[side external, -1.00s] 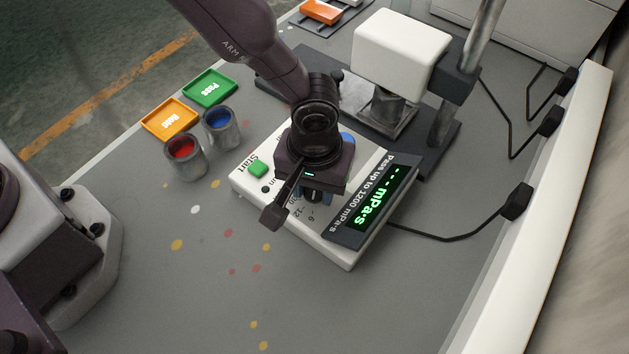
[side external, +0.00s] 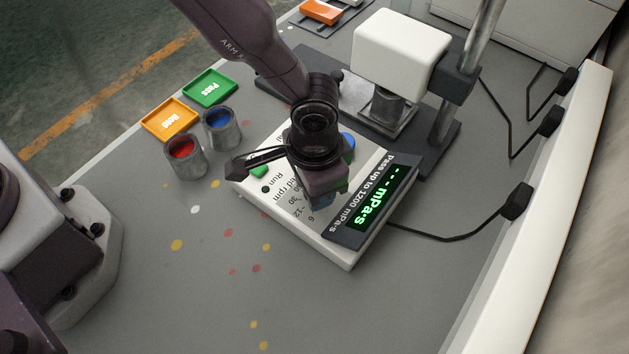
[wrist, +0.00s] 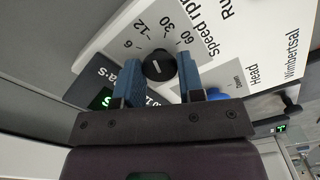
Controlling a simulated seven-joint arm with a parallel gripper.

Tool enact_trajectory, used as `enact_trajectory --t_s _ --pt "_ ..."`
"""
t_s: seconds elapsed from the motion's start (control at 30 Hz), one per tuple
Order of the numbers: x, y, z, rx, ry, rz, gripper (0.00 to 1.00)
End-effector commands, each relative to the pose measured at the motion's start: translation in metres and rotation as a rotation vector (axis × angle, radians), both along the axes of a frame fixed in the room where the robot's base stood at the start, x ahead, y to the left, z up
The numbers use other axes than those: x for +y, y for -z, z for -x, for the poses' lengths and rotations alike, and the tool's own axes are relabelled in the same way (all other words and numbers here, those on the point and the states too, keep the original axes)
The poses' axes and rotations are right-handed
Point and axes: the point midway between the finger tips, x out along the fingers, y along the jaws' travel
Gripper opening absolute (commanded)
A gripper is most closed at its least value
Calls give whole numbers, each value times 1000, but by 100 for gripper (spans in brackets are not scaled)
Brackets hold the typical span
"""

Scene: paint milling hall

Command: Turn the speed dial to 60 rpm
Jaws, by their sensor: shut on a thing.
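The speed dial (wrist: 158,66) is a black round knob with a short white line, on a white panel printed with 6, 12, 30 and 60 under "Speed rpm". My gripper (wrist: 160,75) has its two blue fingers on either side of the knob, shut on it. I cannot tell for certain which number the white line points at. In the side view my gripper (side external: 318,198) reaches down onto the white instrument (side external: 343,262), and my wrist hides the knob there.
The instrument's display (side external: 374,203) shows green dashes and "mPa·s". A green start button and a blue button (side external: 348,141) sit close to my gripper. Red (side external: 183,150) and blue (side external: 220,122) paint cups stand at the left, near orange and green trays. The front table is clear.

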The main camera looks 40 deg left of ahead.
Motion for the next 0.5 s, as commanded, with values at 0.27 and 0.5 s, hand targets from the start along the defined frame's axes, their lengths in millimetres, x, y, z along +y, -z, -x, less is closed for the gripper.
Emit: enact_trajectory --t_s 0.27,0.5 --pt "0 -1 0 1 261 -1 12" --pt "0 -1 0 2 489 -1 12"
